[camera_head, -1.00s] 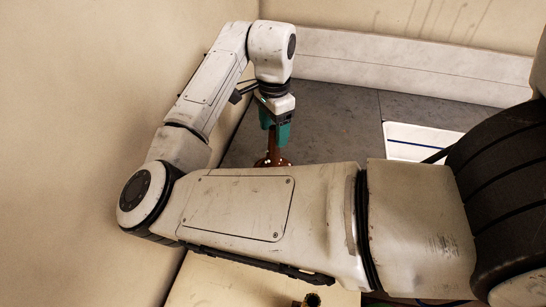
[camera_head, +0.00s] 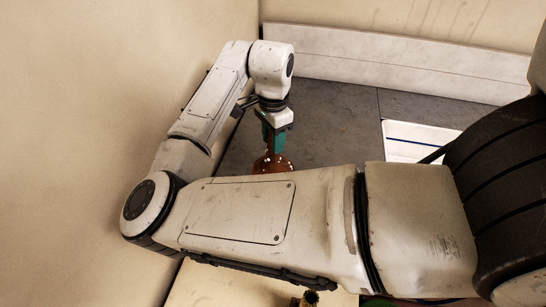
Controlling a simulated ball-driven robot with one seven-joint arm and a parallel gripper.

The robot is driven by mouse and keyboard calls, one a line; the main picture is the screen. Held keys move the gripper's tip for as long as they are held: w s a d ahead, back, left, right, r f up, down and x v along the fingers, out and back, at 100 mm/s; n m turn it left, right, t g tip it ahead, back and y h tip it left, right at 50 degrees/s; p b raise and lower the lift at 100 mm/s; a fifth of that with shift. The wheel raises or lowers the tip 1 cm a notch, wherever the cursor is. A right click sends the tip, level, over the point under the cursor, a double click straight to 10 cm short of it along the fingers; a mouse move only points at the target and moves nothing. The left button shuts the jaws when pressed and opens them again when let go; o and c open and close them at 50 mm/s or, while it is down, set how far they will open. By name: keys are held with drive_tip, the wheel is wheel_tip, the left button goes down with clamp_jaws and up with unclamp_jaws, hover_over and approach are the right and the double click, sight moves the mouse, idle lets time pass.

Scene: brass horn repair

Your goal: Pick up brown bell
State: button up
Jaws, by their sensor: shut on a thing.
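The brown bell (camera_head: 272,163) shows just above my forearm, its lower part hidden behind that arm link. My gripper (camera_head: 273,147), with green fingers, points down at the top of the bell and is shut on it. I cannot tell from this view whether the bell touches the grey surface.
The grey work surface (camera_head: 325,125) is clear to the right of the gripper. A white tray with a blue line (camera_head: 410,150) lies at the right. A tan wall stands close on the left, and a pale backboard (camera_head: 390,62) runs along the back.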

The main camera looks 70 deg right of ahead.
clamp_jaws()
drive_tip(key=shift+r, duration=0.15)
